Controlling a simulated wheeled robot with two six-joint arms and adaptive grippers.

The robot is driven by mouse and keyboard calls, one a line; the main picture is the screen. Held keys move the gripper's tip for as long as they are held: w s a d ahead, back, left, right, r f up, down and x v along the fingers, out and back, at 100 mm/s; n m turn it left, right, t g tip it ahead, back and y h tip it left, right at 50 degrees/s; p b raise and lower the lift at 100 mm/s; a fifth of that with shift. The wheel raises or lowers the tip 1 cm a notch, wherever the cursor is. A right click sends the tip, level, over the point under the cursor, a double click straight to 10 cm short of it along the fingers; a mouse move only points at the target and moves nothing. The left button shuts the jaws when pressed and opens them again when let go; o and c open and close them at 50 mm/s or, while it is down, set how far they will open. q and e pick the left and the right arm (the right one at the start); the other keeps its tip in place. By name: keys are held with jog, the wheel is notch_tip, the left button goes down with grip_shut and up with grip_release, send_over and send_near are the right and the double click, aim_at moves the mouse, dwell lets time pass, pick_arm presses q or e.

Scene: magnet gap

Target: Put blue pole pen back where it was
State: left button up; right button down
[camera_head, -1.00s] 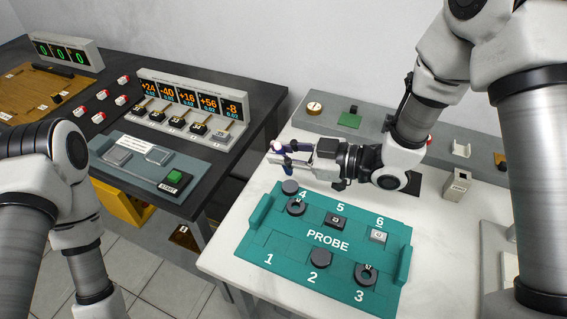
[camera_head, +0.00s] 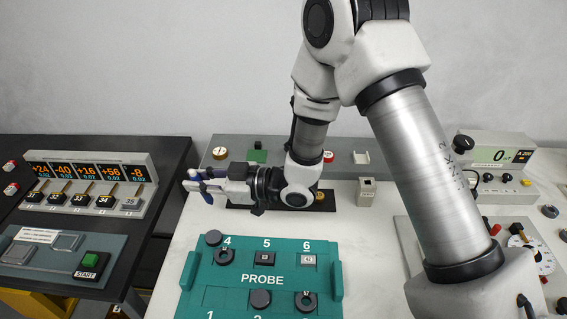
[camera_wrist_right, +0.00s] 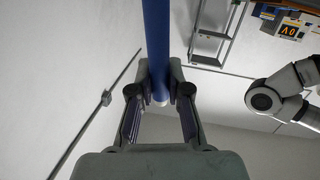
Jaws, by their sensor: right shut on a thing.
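My right gripper (camera_head: 200,186) is shut on the blue pole pen (camera_head: 208,198), to the left of its wrist in the head view, above the table behind the tray's far-left corner. In the right wrist view, the fingers (camera_wrist_right: 160,88) close around the blue shaft (camera_wrist_right: 157,40), near a pale end. The pen looks clear of the table. A dark strip (camera_head: 328,202) lies partly hidden under my right forearm. My left gripper is out of view.
A teal PROBE tray (camera_head: 212,272) with numbered places and several dark pieces lies in front. A grey ledge (camera_head: 395,160) with small items runs along the wall. A small grey block (camera_head: 366,192) stands right of my wrist. Instruments stand at the right.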

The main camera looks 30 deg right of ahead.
jog(key=w+d+r+m+t+h, duration=0.3)
jog(key=w+d+m+t+h, duration=0.45)
jog(key=d, duration=0.75)
jog(key=w+d+r+m+g+h+b, duration=0.1)
jog(key=w+d+m+g+h+b, duration=0.15)
jog(key=d+m+h, duration=0.95)
jog(key=d+f+n, duration=0.1)
jog(key=f, duration=0.2)
jog(key=d+f+n+y, duration=0.1)
jog(key=f+n, duration=0.1)
jog(key=f, duration=0.1)
jog(key=d+f+n+t+y, duration=0.1)
jog(key=f, duration=0.2)
jog(key=shift+f+n, duration=0.15)
jog(key=shift+n, duration=0.2)
jog(key=shift+f, duration=0.15)
jog(key=c, duration=1.1)
grip_release()
jog(key=shift+c, duration=0.2)
